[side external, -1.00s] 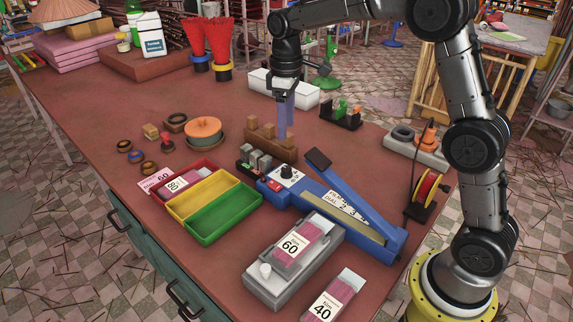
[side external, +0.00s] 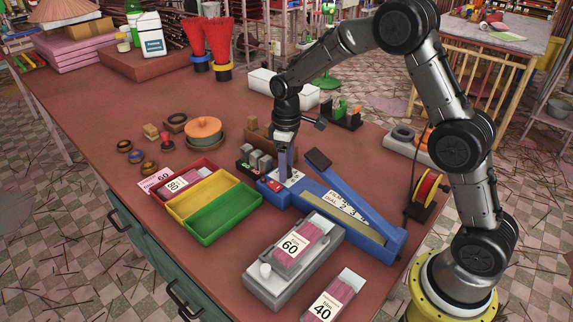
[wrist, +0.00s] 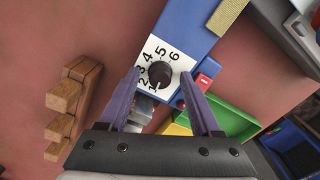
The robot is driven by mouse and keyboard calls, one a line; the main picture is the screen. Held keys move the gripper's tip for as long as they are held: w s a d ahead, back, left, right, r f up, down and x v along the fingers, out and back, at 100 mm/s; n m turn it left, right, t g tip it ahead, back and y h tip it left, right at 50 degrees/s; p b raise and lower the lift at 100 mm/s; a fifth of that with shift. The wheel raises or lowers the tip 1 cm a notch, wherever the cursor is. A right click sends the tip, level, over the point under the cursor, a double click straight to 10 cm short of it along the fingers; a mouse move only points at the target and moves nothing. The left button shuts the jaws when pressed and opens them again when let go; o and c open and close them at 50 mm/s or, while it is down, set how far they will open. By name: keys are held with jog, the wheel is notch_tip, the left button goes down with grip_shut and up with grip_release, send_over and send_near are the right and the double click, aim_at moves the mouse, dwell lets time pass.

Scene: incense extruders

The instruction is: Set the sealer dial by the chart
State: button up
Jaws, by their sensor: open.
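The blue sealer (side external: 340,208) lies on the table with its arm raised. Its black dial knob (wrist: 160,75) sits on a white plate (wrist: 171,55) numbered 1 to 6; its mark seems to point near the 1, but is too small to be sure. My gripper (wrist: 161,76) is open, its fingers on either side of the knob; contact cannot be told. In the side view my gripper (side external: 283,172) hides the knob. The chart (side external: 345,204) on the sealer has "film" and "dial" rows, only partly readable. A pink card (side external: 156,179) reads 60.
A pack marked 60 (side external: 293,247) lies on a grey device (side external: 262,285); a 40 pack (side external: 325,307) is nearby. An 80 pack (side external: 183,181) is in the red tray (side external: 207,165), beside yellow and green trays. Wooden blocks (wrist: 73,100) stand close to my gripper.

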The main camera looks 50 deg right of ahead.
jog(key=shift+c, duration=0.3)
grip_shut()
jog(key=m, duration=0.3)
jog(key=shift+m, duration=0.4)
jog(key=m, duration=0.4)
jog(key=shift+m, duration=0.3)
jog(key=m, duration=0.3)
jog(key=shift+r, duration=0.1)
jog(key=shift+m, duration=2.1)
